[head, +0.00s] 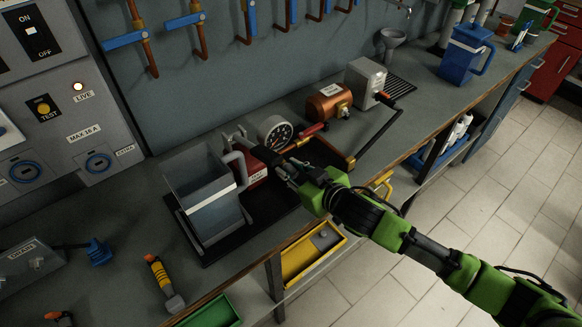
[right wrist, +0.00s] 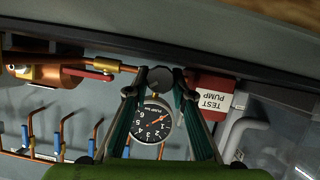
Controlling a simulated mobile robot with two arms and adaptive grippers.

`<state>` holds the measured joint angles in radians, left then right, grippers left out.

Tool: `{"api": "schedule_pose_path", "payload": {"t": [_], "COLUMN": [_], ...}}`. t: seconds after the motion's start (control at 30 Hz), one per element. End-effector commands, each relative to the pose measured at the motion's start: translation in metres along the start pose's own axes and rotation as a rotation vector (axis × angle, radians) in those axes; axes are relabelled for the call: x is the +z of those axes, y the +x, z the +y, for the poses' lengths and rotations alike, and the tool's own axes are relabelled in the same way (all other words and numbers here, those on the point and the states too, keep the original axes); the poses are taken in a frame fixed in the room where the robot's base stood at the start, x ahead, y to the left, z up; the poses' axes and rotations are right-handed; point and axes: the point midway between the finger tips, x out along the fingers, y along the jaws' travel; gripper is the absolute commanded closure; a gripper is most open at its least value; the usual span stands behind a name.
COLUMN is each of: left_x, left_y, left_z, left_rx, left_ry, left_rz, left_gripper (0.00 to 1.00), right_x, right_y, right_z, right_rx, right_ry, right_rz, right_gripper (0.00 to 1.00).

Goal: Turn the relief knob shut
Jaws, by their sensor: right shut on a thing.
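The red test pump (head: 257,176) stands on a black tray (head: 211,259) on the bench, with a round pressure gauge (head: 275,131) on it. In the right wrist view the gauge (right wrist: 152,124) shows between my fingers, and the red pump body (right wrist: 212,93) lies just right of them. My right gripper (head: 284,172) is at the front of the pump. In the wrist view its fingers (right wrist: 160,92) close around a dark grey round knob (right wrist: 160,77), seemingly the relief knob. The gripper hides this knob in the head view. My left gripper is not in view.
A clear water tank (head: 205,203) with a grey handle stands left of the pump. A copper cylinder (head: 325,105) and a metal box (head: 366,82) stand behind right. A yellow drawer (head: 309,257) is open below the bench edge.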

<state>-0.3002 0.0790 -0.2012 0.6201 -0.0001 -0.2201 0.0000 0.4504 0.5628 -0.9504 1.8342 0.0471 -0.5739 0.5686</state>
Motion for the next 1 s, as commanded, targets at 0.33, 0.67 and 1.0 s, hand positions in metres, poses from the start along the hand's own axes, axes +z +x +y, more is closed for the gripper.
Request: {"api": "schedule_pose_path", "payload": {"t": [0.33, 0.67, 1.0], "left_x": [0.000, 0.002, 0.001], "left_y": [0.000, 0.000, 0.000], "left_z": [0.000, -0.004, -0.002], "left_rx": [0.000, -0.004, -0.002], "left_ry": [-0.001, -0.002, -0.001], "left_rz": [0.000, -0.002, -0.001], "left_gripper": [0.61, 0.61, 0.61], "right_x": [0.000, 0.000, 0.002], "right_y": [0.000, -0.002, -0.059], "right_z": [0.000, 0.000, 0.000], "right_rx": [0.001, 0.001, 0.000], "right_ry": [-0.003, -0.002, -0.002], "right_rz": [-0.001, 0.000, -0.002], "right_gripper": [0.60, 0.60, 0.60]}}
